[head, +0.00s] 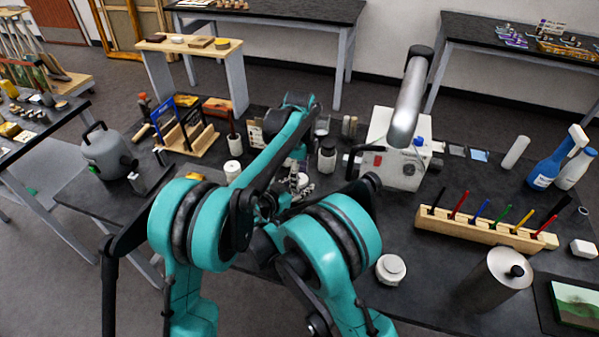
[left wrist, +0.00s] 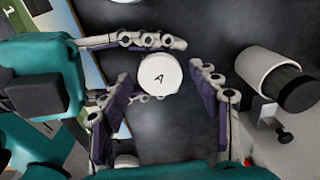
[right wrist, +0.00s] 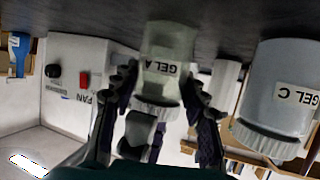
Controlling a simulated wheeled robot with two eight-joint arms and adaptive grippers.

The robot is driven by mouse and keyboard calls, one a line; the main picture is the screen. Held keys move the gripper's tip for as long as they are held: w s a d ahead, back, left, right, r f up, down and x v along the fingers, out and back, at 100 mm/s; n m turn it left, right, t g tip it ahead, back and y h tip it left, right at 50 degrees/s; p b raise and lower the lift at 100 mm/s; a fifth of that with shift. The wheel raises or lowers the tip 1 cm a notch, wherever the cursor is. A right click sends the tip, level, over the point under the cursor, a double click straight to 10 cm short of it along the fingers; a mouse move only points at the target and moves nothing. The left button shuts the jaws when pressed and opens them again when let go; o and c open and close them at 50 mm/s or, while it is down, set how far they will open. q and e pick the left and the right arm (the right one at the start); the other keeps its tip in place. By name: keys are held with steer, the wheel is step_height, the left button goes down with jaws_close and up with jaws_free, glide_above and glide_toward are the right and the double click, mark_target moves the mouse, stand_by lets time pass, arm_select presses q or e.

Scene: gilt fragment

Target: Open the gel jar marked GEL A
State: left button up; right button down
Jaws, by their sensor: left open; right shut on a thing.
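The GEL A jar (right wrist: 168,50) is a pale, translucent jar with a white ribbed lid (right wrist: 157,103); the right wrist view shows it upside down. My right gripper (right wrist: 160,76) is shut on the jar's body from both sides. In the left wrist view the round white lid (left wrist: 158,74) carries a black A. My left gripper (left wrist: 165,85) is open above, its fingers on either side of the lid with a visible gap at the right finger. In the head view, my arms hide most of the jar.
A larger GEL C jar (right wrist: 278,98) stands close by. A white machine (head: 398,150) with a red button stands at the back.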

arm_select(q)
steer(key=shift+c, duration=0.4)
steer(key=c, duration=1.1)
steer(key=o, duration=1.2)
steer(key=shift+o, duration=0.2)
steer(key=shift+r, duration=2.3)
arm_select(e)
steer(key=c, duration=0.7)
jaws_free()
steer(key=shift+c, duration=0.2)
steer(key=shift+s, duration=0.1)
